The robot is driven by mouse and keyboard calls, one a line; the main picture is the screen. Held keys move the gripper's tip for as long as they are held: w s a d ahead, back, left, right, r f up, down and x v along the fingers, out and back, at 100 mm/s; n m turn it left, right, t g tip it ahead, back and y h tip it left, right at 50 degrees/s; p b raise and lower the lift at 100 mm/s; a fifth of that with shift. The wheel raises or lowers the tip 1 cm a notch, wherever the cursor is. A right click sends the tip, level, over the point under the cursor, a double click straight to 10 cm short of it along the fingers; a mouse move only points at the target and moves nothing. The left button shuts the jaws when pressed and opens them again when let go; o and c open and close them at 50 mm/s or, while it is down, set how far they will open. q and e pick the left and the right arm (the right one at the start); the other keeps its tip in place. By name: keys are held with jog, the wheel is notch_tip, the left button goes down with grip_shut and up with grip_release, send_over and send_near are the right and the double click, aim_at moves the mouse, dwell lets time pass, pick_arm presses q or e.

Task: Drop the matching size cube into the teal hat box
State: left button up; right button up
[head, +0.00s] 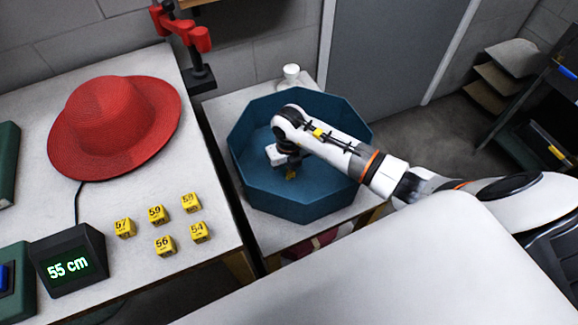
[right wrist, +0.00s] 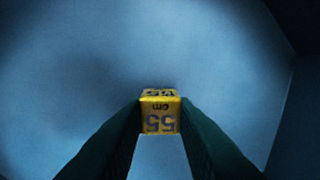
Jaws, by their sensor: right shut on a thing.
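The teal hat box (head: 305,199) is an open, many-sided box on the lower table right of the hat. My right gripper (head: 290,170) is down inside it, shut on a yellow cube (right wrist: 160,112) marked 55. The cube also shows small below the gripper in the head view (head: 291,175). The box's blue inside fills the right wrist view; I cannot tell whether the cube touches the floor. The display (head: 68,267) reads 55 cm. Other yellow cubes, 57 (head: 125,228), 59 (head: 158,215), 58 (head: 191,203), 56 (head: 165,246) and 54 (head: 199,232), sit on the left table. My left gripper is out of view.
A red hat (head: 105,115) lies on the left table (head: 215,190). A red clamp-like device (head: 190,40) stands at that table's back edge. A white jar (head: 291,75) stands behind the box. Shelves (head: 505,75) are at the far right.

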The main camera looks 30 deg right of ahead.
jog(key=shift+f+b, duration=0.35)
jog(key=shift+f, duration=0.05)
dwell(0.4)
jog(key=o, duration=1)
jog(key=shift+o, duration=0.2)
notch_tip(320, 180, up, 12)
jog(key=shift+p, duration=0.3)
